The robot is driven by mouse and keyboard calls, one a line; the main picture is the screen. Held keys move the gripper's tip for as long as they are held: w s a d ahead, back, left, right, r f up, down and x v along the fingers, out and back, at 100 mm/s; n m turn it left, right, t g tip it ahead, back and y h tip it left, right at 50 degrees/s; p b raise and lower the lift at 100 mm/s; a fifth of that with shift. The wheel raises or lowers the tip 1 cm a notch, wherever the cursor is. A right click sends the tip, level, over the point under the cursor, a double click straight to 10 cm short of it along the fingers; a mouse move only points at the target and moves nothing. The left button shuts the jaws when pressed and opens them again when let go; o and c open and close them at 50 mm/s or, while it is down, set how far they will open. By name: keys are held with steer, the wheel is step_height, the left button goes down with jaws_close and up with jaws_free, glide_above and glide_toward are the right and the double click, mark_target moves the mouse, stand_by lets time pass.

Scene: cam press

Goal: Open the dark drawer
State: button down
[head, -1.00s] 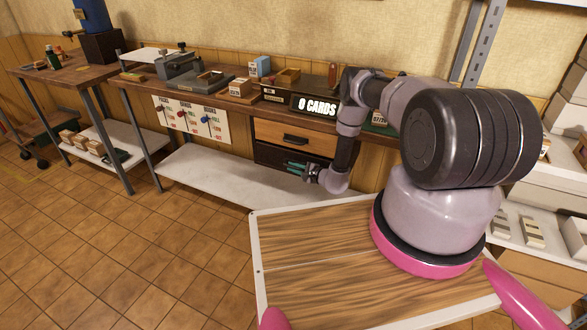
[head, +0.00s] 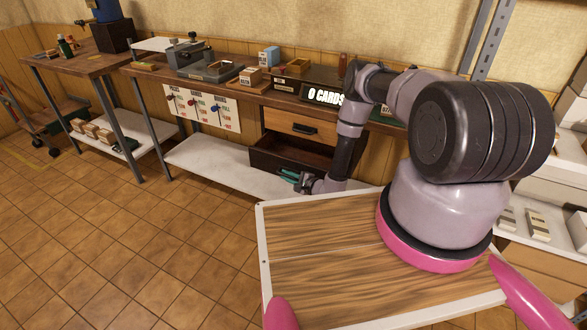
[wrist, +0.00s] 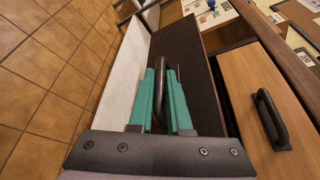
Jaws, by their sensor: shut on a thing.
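The dark drawer (head: 272,161) sits below a light wooden drawer under the workbench and is pulled out, with its inside showing in the head view. My gripper (head: 290,177) is at the drawer's front, with teal fingers. In the wrist view my gripper (wrist: 165,95) is shut on the dark bar handle (wrist: 161,88), one finger on each side of it. In the head view the fingers and arm hide the handle.
The light wooden drawer (head: 300,124) above is shut, with its own black handle (wrist: 271,118). A white lower shelf (head: 210,160) lies to the left. My wooden base top fills the near side. Tiled floor (head: 130,240) is open at the left.

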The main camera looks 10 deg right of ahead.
steer(key=shift+s+a, duration=0.15)
steer(key=shift+s, duration=0.15)
steer(key=c, duration=1.2)
jaws_free()
steer(key=shift+o, duration=0.2)
steer(key=v, duration=1)
steer(key=shift+s+d, duration=0.3)
